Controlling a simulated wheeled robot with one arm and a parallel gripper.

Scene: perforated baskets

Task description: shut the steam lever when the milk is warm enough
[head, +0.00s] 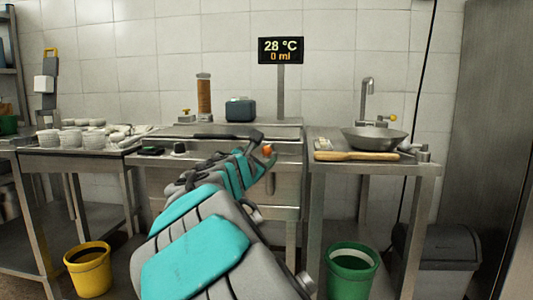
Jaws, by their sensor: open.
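A display (281,50) on a post reads 28 °C and 0 ml. My gripper (267,156) is at the far end of my teal and grey arm, at the front of the middle steel counter. It is open. A small orange-red knob (267,149) shows at its fingertips; I cannot tell whether they touch it or whether it belongs to the steam lever. A small yellow-handled fitting (186,112) stands at the back of the counter. I cannot make out a milk jug; my arm hides part of the counter front.
A wide metal bowl (374,140) and a wooden-handled tool (356,156) lie on the right table, near a tap (368,100). A yellow bucket (88,272) and a green bucket (351,274) stand on the floor.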

